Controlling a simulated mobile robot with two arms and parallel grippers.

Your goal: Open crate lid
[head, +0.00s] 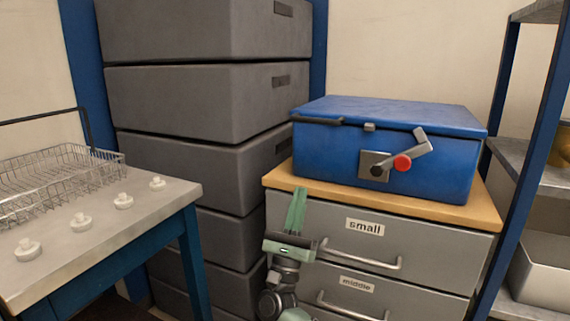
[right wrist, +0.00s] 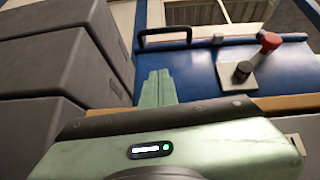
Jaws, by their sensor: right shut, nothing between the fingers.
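A blue crate (head: 325,150) with its blue lid (head: 390,112) down stands on a wood-topped drawer cabinet in the head view. A dark handle (head: 318,120) sits at the lid's front left edge. A grey latch with a red knob (head: 402,162) is on the crate's front. My right gripper (head: 299,192) is shut and empty, pointing up in front of the cabinet's left part, below and left of the crate. In the right wrist view the green fingers (right wrist: 158,75) lie together, with the crate (right wrist: 205,75), the lid handle (right wrist: 165,37) and the red knob (right wrist: 270,41) beyond. My left gripper is out of view.
The cabinet top (head: 480,210) leaves a narrow wooden rim before the crate. Drawers with bar handles (head: 360,258) are below. Grey bins (head: 200,100) are stacked close on the left. A table (head: 165,200) with a wire rack and several white knobs stands further left; shelving (head: 530,150) stands right.

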